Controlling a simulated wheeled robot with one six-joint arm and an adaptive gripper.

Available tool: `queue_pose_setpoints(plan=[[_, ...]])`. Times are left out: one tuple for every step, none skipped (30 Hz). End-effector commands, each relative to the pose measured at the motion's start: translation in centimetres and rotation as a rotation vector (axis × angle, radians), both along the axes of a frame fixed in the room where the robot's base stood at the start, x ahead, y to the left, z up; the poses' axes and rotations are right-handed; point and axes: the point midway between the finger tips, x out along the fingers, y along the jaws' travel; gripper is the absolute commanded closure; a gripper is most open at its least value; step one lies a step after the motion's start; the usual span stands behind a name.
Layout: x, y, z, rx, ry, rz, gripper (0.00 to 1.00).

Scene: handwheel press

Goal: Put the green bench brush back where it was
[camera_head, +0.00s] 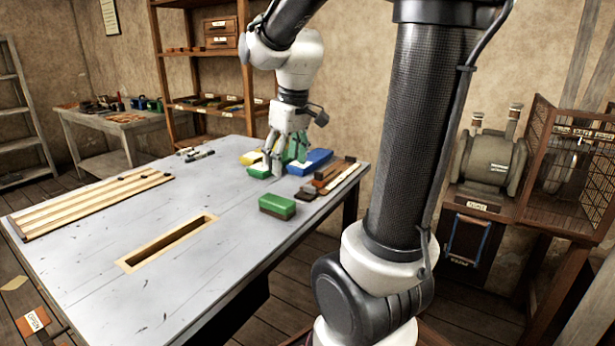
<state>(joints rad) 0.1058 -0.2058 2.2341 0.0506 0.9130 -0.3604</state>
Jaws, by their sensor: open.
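A green block with a dark brown lower part (278,206), which looks like the green bench brush, lies on the grey worktable (130,270) near its right edge. My gripper (275,165) points down over the far right part of the table, behind that block and apart from it. Its fingers are open. A small green piece (259,173) lies just left of the fingers, and more green shows right behind them, partly hidden. I cannot tell whether the fingers touch either one.
A blue block (312,161) and a yellow piece (252,157) lie close around my gripper. Brown wooden pieces (333,174) lie along the right edge. A slatted wooden rack (95,203) lies at the left, and a wood-framed slot (168,243) is mid-table. The table's front is clear.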

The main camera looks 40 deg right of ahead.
Motion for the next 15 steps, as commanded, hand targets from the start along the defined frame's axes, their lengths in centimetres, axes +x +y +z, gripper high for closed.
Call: queue_pose_setpoints(plan=[[-2.5, 0.7, 1.1, 0.002, -0.032, -0.027, 0.35], [-3.9, 1.1, 1.5, 0.004, -0.047, -0.046, 0.35], [-5.6, 1.5, 1.8, 0.008, -0.066, -0.073, 0.35], [-6.8, 1.7, 2.0, 0.011, -0.080, -0.092, 0.35], [-8.0, 1.9, 2.1, 0.015, -0.092, -0.110, 0.35], [-9.4, 2.2, 2.1, 0.021, -0.108, -0.134, 0.35], [-10.4, 2.3, 2.0, 0.025, -0.117, -0.149, 0.35], [-11.2, 2.4, 2.0, 0.030, -0.128, -0.163, 0.35], [-12.2, 2.6, 1.8, 0.034, -0.140, -0.178, 0.35], [-12.8, 2.6, 1.7, 0.038, -0.147, -0.190, 0.35], [-13.3, 2.7, 1.6, 0.040, -0.153, -0.199, 0.35], [-13.8, 2.7, 1.5, 0.044, -0.160, -0.209, 0.35], [-14.1, 2.7, 1.4, 0.045, -0.163, -0.214, 0.35], [-14.3, 2.7, 1.3, 0.046, -0.166, -0.219, 0.35], [-14.5, 2.8, 1.3, 0.048, -0.168, -0.223, 0.35]])
